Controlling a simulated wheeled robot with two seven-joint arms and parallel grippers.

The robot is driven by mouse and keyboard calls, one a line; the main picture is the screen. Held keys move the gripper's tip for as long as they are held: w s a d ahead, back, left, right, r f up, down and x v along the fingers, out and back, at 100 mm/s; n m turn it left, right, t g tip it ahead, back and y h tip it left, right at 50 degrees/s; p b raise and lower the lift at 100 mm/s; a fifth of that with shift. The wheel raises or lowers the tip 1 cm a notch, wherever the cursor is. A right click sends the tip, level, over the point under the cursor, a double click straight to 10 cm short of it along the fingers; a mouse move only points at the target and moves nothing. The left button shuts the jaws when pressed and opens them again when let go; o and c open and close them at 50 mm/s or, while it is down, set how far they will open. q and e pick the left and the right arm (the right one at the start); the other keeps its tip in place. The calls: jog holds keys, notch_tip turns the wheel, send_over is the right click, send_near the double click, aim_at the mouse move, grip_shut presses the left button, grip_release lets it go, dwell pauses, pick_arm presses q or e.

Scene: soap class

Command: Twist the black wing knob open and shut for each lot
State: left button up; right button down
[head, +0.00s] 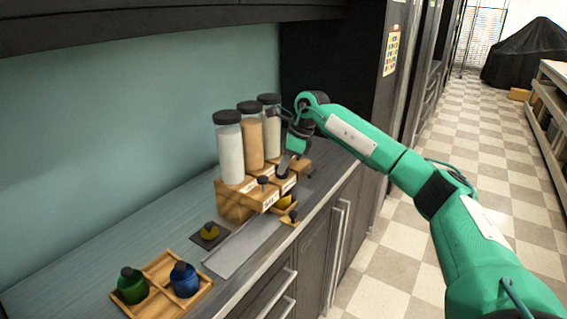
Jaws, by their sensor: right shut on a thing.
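A wooden dispenser stand (236,205) on the counter carries three clear jars with black lids: one with white contents (229,150), one with tan contents (250,138) and a pale one (270,128) at the far end. A black wing knob (262,181) shows on the stand's front. My right gripper (284,165) points down at the stand's front, right of that knob, shut on what seems to be another black wing knob, mostly hidden by the fingers. A yellow container (287,203) sits below, beside a small dark-topped item (292,216). My left gripper is out of view.
A wooden tray (159,268) at the near left holds a green bottle (132,287) and a blue bottle (184,280). A bare grey strip (240,250) lies near the counter's front edge.

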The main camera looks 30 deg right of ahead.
jog(key=shift+r+n, duration=0.1)
jog(key=shift+n, duration=0.2)
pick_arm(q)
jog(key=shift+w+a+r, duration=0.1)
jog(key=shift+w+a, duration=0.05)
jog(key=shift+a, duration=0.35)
